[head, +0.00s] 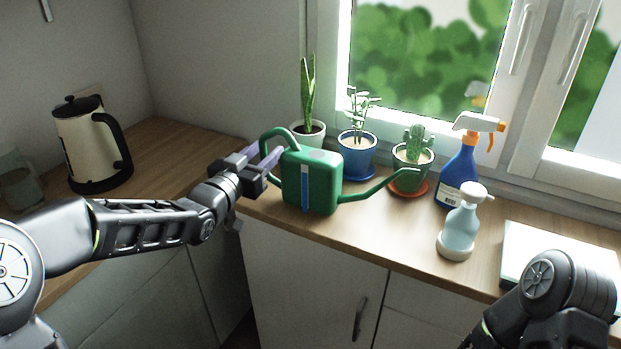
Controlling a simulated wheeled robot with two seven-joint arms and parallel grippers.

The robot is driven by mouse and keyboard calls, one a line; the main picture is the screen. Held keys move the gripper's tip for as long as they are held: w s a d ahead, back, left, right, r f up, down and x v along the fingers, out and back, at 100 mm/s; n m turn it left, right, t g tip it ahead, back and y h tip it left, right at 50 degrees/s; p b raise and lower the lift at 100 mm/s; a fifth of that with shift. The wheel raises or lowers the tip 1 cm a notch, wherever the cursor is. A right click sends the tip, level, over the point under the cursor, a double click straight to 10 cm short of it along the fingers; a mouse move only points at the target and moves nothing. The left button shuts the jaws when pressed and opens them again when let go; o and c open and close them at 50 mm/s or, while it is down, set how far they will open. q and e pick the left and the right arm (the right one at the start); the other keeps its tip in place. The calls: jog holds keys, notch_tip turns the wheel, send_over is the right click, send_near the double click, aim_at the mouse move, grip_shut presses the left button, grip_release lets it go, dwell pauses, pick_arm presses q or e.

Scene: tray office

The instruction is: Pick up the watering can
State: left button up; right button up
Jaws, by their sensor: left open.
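The green watering can (324,178) stands upright on the wooden counter near its front edge. Its spout points right and its looped handle is on the left. My left gripper (268,157) is open at the handle side of the can, with its fingers reaching toward the handle. I cannot tell whether the handle lies between the fingers. My right arm shows at the lower right, but its gripper is out of view.
Three potted plants stand behind the can: a snake plant (308,92), a blue pot (357,158) and a cactus (416,146). Spray bottles (459,175) (461,226) stand right of it. A cream kettle (88,143) is at left. A white flat object (556,256) lies at right.

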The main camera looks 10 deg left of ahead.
pick_arm(q)
jog(key=shift+c, duration=0.4)
grip_shut()
dwell(0.8)
jog(key=shift+r, duration=0.2)
